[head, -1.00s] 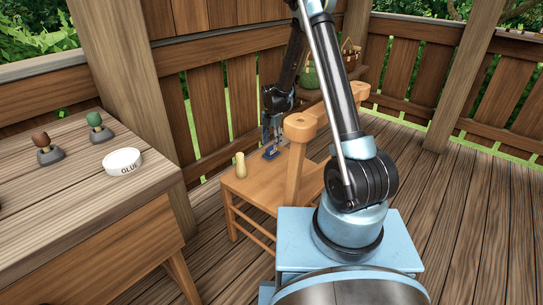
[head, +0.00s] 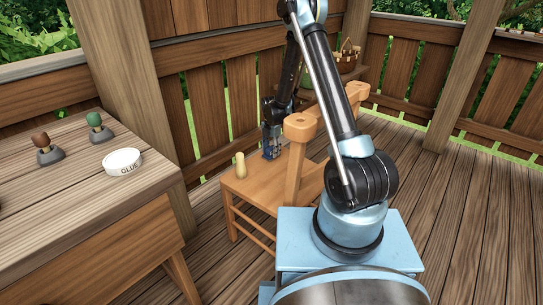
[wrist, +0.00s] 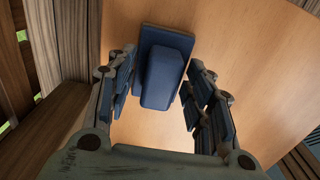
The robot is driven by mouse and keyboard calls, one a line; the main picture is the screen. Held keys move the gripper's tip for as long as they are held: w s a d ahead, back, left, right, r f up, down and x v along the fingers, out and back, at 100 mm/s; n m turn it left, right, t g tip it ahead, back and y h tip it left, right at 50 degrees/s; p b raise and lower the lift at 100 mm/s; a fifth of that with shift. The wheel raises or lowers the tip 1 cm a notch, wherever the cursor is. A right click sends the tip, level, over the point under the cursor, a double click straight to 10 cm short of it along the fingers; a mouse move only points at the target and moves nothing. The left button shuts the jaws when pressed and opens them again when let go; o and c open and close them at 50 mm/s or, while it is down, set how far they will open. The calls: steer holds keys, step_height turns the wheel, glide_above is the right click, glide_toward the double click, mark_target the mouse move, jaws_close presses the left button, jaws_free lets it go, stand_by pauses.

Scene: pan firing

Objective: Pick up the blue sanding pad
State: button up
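The blue sanding pad (wrist: 166,76) lies on the seat of the wooden chair (head: 252,190). In the wrist view it has a flat base with a raised block on top. My gripper (wrist: 160,92) is open, with one finger on each side of the pad's raised block. In the head view my gripper (head: 271,152) is down at the seat and mostly hides the pad.
A pale yellow peg-like object (head: 240,165) stands on the seat left of my gripper. The chair's backrest (head: 298,160) rises to the right. A workbench (head: 70,205) with a glue tub (head: 122,161) is at left.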

mark_target(271, 148)
jaws_close()
steer(key=shift+r, duration=0.15)
step_height(271, 148, up, 10)
steer(key=shift+f, duration=0.1)
stand_by(0.5)
steer(key=c, duration=0.5)
jaws_free()
steer(key=shift+c, duration=1)
